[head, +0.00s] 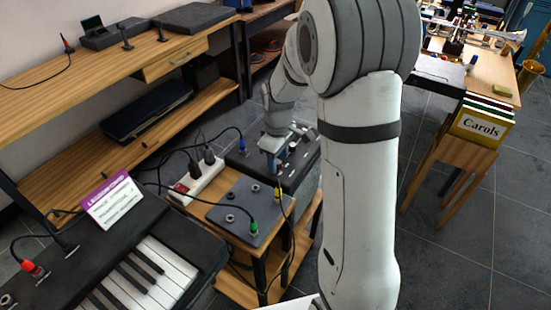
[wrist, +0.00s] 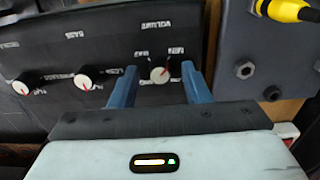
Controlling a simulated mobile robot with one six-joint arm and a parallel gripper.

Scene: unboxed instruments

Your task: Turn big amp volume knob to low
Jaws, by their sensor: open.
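The big amp (head: 297,172) is a dark box behind the small table in the head view, partly hidden by my arm. Its dark panel fills much of the wrist view. The volume knob (wrist: 160,74) is round and white with a red pointer mark tilted up and right. A label that seems to read volume, upside down, stands above it. My gripper (wrist: 158,68) is open, with one blue finger on each side of this knob. I cannot tell whether the fingers touch it. My gripper also shows over the amp in the head view (head: 272,148).
Two more white knobs (wrist: 84,78) (wrist: 22,84) sit left on the panel. A grey box (head: 238,208) with a green and a yellow plug stands beside the amp, near a white power strip (head: 197,180). Cables run around them. A keyboard (head: 140,265) is at front left.

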